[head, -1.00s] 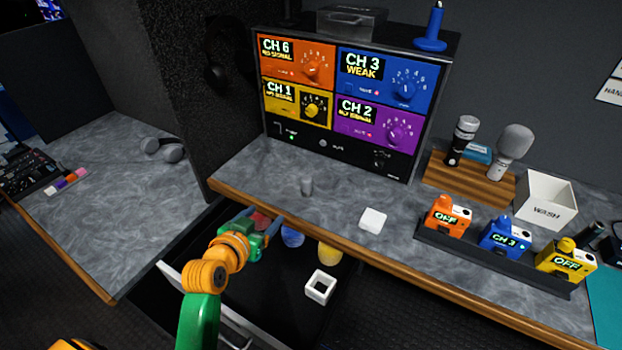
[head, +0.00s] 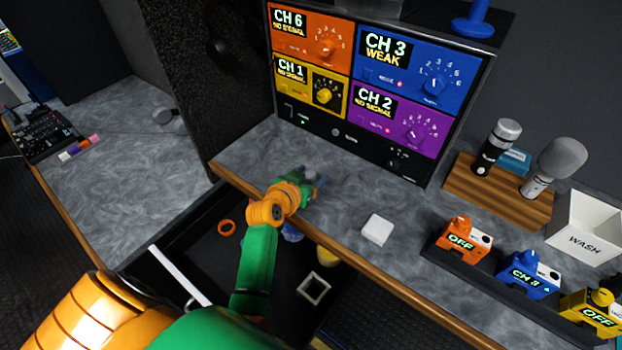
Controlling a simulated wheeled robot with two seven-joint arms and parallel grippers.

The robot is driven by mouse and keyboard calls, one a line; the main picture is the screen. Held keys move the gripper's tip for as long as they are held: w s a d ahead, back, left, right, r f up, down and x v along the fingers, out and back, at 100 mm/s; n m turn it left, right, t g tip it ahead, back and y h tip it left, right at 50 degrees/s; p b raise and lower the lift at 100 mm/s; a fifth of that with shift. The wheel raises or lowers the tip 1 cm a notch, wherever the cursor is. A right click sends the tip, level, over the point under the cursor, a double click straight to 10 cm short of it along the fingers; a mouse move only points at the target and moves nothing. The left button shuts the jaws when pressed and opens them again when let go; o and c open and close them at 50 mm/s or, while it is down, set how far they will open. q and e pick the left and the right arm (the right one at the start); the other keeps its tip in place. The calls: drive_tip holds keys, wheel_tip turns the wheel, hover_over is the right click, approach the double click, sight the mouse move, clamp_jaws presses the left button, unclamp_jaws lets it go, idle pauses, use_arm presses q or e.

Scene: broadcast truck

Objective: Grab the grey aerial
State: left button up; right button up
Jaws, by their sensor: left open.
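A small grey piece (head: 309,174), which looks like the grey aerial, stands on the counter in front of the receiver rack, partly hidden by my gripper. My left gripper (head: 316,184) is open over the counter, right at the grey piece. I cannot tell whether the piece is between its fingers or just beyond them. A blue aerial (head: 472,22) stands on top of the rack. My right gripper is not in view.
The receiver rack (head: 338,132) stands behind. An open drawer (head: 180,276) below the counter holds an orange ring (head: 227,227), a white square frame (head: 313,288) and blue and yellow pieces. A white block (head: 377,229) lies right of my gripper. Transmitters and microphones stand farther right.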

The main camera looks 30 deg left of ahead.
use_arm(q)
drive_tip(key=shift+s+r, duration=0.1)
drive_tip(key=shift+s, duration=0.05)
drive_tip(key=c, duration=0.8)
clamp_jaws()
